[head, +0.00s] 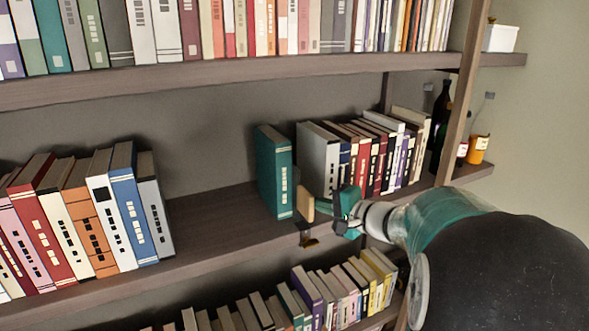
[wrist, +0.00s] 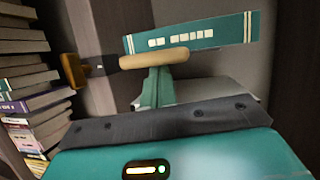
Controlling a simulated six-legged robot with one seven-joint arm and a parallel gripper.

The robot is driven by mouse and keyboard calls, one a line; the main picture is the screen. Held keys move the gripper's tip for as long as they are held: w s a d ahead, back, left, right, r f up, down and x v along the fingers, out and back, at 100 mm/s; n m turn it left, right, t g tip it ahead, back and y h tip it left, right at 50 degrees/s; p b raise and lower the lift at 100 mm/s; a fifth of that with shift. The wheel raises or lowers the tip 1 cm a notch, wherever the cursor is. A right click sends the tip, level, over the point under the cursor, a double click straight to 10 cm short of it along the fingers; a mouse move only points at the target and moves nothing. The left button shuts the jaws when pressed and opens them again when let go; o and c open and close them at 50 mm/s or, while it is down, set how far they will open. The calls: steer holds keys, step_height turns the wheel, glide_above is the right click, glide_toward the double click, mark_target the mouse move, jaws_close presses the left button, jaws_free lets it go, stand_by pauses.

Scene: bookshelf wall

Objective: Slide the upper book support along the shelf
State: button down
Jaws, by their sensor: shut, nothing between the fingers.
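The upper book support shows on the middle shelf (head: 215,215) as a tan upright pad (head: 305,202) with a dark bar and a brass-coloured end (head: 308,241) at the shelf's front edge. In the wrist view its tan pad (wrist: 155,59), dark bar and brass-coloured end (wrist: 73,70) also show. My gripper (head: 328,208) is shut and empty, just right of the pad. In the wrist view the closed fingers (wrist: 155,86) reach up to the pad and appear to touch it; contact is not certain. A teal book (head: 275,172) stands beyond the pad, also in the wrist view (wrist: 190,42).
A grey book (head: 318,160) leads a row of several books to the right, partly behind my gripper. Another row (head: 95,210) stands at the left, with bare shelf between. A wooden post (head: 462,90) and bottles (head: 478,130) are at the right. More books fill the lower shelf (head: 340,290).

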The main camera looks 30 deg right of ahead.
mark_target(301, 209)
steer(key=shift+a, duration=2.4)
steer(key=a, duration=0.7)
steer(key=shift+a, duration=0.15)
steer(key=a, duration=0.6)
steer(key=shift+a, duration=0.35)
stand_by(0.5)
steer(key=shift+a, duration=3.5)
steer(key=shift+d, duration=2.15)
